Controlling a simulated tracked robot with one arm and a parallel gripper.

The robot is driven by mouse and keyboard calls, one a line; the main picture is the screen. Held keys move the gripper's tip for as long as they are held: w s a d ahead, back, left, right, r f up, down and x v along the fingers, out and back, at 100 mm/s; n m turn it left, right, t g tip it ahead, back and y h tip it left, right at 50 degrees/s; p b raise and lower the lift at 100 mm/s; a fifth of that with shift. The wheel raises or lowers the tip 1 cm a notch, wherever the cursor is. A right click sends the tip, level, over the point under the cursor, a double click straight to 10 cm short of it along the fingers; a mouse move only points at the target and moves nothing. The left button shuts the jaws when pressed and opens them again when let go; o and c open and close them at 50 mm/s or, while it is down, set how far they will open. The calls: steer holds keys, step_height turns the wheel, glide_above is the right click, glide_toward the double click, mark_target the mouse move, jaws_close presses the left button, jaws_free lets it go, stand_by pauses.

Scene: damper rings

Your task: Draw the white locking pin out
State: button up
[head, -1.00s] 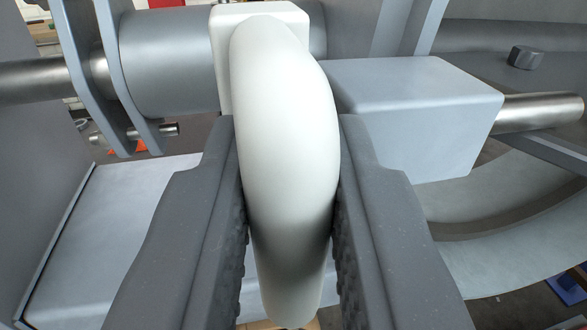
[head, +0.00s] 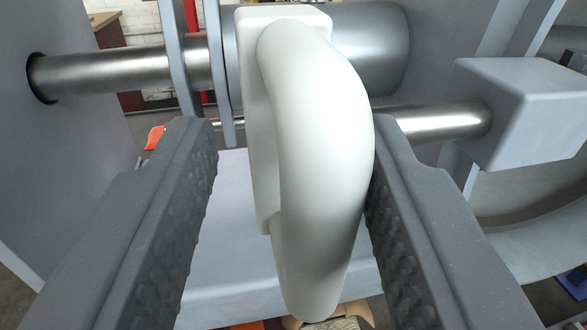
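The white locking pin's looped handle (head: 325,150) with its white end plate (head: 285,15) stands between my fingers. Its bare metal shaft (head: 440,120) shows between the handle and the light grey block (head: 535,110) on the right, and its right end meets the block. Whether the shaft still sits inside the block I cannot tell. My gripper (head: 295,130) is open around the handle. A clear gap shows on the left of the handle; the right finger is against or very close to it.
A grey cylinder (head: 365,50) lies behind the handle, with thin grey plates (head: 180,60) and a metal rod (head: 100,72) to its left. A grey wall (head: 60,150) stands on the left. A flat grey surface (head: 230,280) lies below.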

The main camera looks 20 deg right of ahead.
steer(key=shift+d, duration=0.2)
steer(key=shift+s, duration=0.1)
steer(key=v, duration=1.3)
steer(key=shift+s+a+b, duration=0.15)
steer(key=shift+s+b, duration=0.15)
steer(key=shift+b, duration=0.05)
